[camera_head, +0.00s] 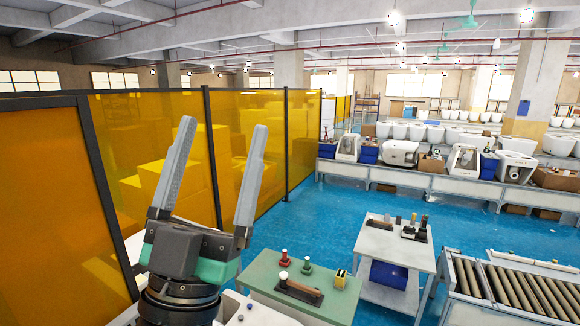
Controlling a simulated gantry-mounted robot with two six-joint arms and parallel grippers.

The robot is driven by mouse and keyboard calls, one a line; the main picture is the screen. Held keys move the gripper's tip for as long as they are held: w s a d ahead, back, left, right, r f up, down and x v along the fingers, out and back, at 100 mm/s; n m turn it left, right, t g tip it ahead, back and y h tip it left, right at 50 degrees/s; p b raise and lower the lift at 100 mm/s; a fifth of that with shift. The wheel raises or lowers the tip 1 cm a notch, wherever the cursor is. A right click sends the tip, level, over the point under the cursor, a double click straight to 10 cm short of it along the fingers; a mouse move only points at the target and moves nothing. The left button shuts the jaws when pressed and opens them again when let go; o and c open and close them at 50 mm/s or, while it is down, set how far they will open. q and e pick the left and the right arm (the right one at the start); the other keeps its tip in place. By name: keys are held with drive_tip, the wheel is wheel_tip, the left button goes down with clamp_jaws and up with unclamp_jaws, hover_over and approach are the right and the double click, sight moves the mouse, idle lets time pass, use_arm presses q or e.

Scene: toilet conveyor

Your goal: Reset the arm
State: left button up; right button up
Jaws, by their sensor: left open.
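My left gripper (218,165) stands at the lower left of the head view, pointing up. Its two long grey fingers are spread wide apart, with nothing between them. The black and green gripper body and the dark wrist below it hide part of what lies behind. My right gripper is not in this view.
A green-topped table (262,272) with small tools is right of my left wrist. A white table (385,244) with tools stands beyond it. A roller conveyor (450,300) is at the lower right. Yellow screens (40,200) line the left. Blue floor (300,220) is open between.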

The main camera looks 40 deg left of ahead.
use_arm(q)
drive_tip(key=w+d+m+h, duration=0.1)
drive_tip(key=d+m+h, duration=0.2)
drive_tip(key=d+h, duration=0.6)
drive_tip(key=h, duration=0.4)
